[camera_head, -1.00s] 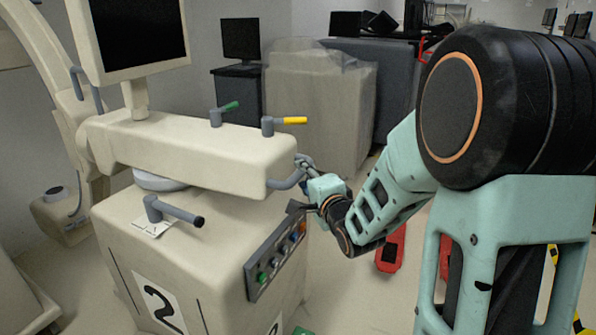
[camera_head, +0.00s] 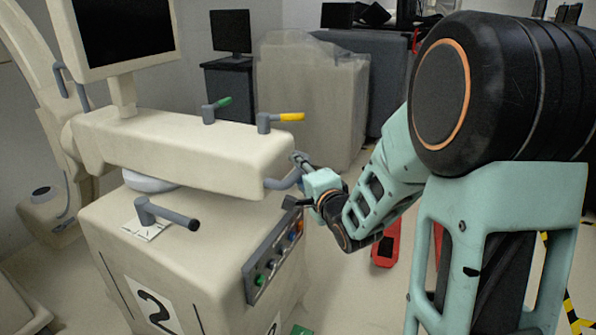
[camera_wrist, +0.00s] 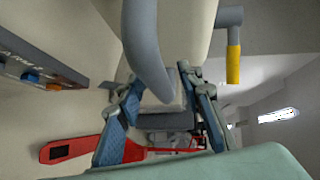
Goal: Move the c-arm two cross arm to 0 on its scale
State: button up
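The cross arm (camera_head: 180,155) is a cream horizontal beam on top of the cart (camera_head: 170,265) marked 2. A bent grey handle (camera_head: 282,182) is at its right end. My gripper (camera_head: 297,200) is at that handle, low on its right side. In the wrist view the handle (camera_wrist: 148,50) comes down between the two spread fingers of my gripper (camera_wrist: 160,88). The fingers look open, with visible gaps to the handle; contact is unclear. I cannot make out a scale or its 0 mark.
Green (camera_head: 216,108) and yellow (camera_head: 280,120) levers stand on the beam, and a black-tipped lever (camera_head: 168,214) on the cart. A button panel (camera_head: 273,262) is below my gripper. A covered cart (camera_head: 310,105) is behind. A red object (camera_head: 386,245) lies on the floor.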

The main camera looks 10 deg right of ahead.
grip_shut()
jog(key=shift+s+a+f, duration=0.25)
jog(key=shift+s+a, duration=0.05)
jog(key=shift+a, duration=0.05)
dwell(0.7)
jog(key=shift+s+a, duration=0.15)
jog(key=shift+s, duration=0.15)
jog(key=shift+c, duration=0.4)
grip_release()
jog(key=shift+a+r, duration=0.1)
jog(key=shift+o, duration=0.4)
jog(key=shift+d+r, duration=0.1)
jog(key=shift+d, duration=0.1)
